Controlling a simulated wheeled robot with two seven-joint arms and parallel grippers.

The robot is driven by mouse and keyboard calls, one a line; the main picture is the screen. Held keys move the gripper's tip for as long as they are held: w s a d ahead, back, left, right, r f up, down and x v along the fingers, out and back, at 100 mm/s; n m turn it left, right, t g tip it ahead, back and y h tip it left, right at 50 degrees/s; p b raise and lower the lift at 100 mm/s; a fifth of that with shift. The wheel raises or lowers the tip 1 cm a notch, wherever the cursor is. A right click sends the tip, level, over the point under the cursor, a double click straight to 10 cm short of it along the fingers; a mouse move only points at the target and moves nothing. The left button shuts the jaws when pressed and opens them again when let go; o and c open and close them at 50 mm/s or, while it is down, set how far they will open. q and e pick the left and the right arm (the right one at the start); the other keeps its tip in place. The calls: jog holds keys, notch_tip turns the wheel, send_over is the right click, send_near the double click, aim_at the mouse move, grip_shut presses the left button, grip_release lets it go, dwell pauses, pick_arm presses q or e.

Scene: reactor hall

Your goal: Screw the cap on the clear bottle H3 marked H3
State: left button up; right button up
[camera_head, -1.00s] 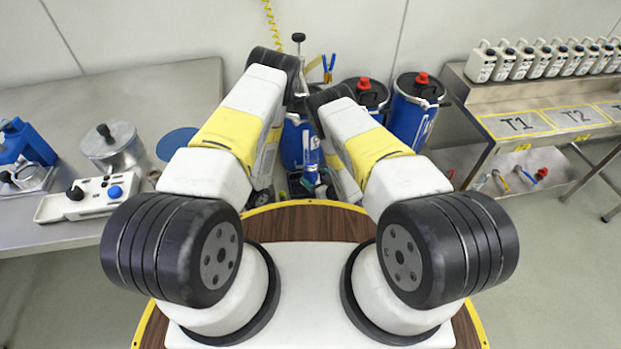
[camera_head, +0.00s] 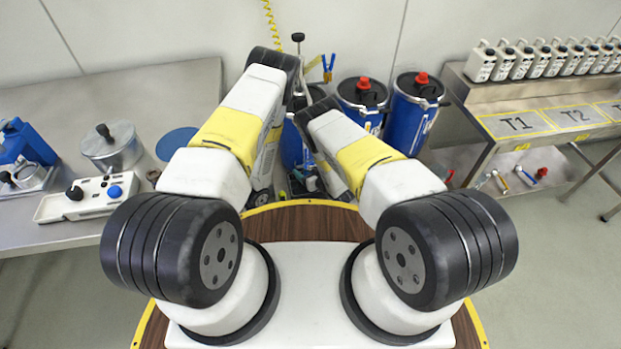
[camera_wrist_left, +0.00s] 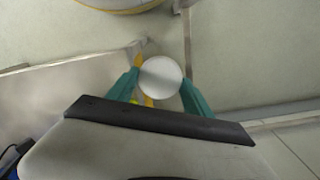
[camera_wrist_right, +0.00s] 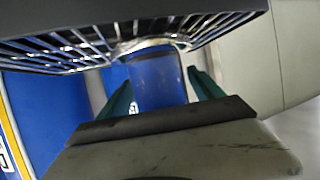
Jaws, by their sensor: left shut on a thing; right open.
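In the left wrist view, the teal fingers of my left gripper (camera_wrist_left: 160,80) are shut on a round white thing (camera_wrist_left: 160,78), seen end-on. It may be the cap, but I cannot tell for sure. In the right wrist view, the teal fingers of my right gripper (camera_wrist_right: 160,82) are open. A blue cylinder (camera_wrist_right: 158,80) shows between and beyond them; I cannot tell whether it is near or touching. A small white label (camera_wrist_right: 133,108) by one finger is unreadable. I cannot make out bottle H3 in any view.
Blue drums with red caps (camera_head: 418,105) stand ahead by the wall. A dark slatted thing (camera_wrist_right: 110,42) crosses the top of the right wrist view. A steel table (camera_head: 150,75) is at left; a bench (camera_head: 520,105) with several white canisters (camera_head: 521,62) is at right.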

aim_at(307, 163)
dwell(0.3)
grip_shut()
jog(key=shift+w, duration=0.1)
jog(key=shift+r, duration=0.1)
jog(key=shift+r, duration=0.2)
notch_tip(307, 163, up, 3)
jog(key=s+d, duration=0.3)
jog(key=s, duration=0.4)
jog(key=s+d+r, duration=0.1)
jog(key=s+d, duration=0.2)
jog(key=s, duration=0.4)
jog(key=shift+s+d+r, duration=0.2)
jog(key=shift+s+d, duration=0.05)
jog(key=shift+d, duration=0.15)
